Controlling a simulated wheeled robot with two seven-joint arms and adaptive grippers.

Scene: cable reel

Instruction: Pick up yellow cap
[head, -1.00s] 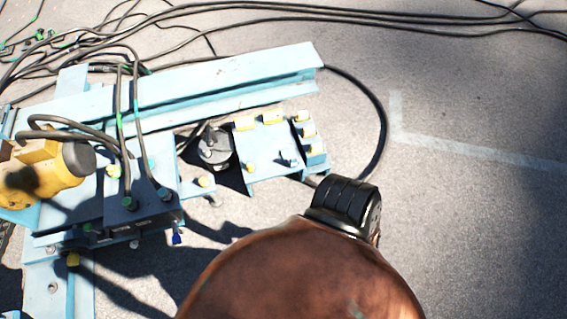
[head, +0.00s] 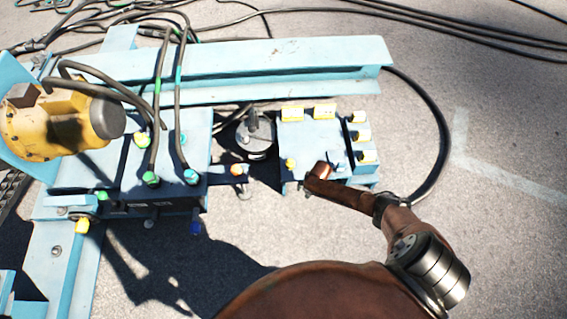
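Several yellow caps sit on the small blue panel to the right of centre. One yellow cap (head: 292,113) and another (head: 325,111) are on its back edge. A column of yellow caps (head: 363,136) runs down its right side, and a small yellow cap (head: 290,163) is near its front left. I cannot tell which cap is meant.
A blue steel beam (head: 240,62) runs behind the panel. A yellow motor (head: 60,125) and a blue box (head: 155,185) with green-capped cables stand left. A black cable (head: 443,135) loops on the right. Cables lie along the back. The pavement at right is open.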

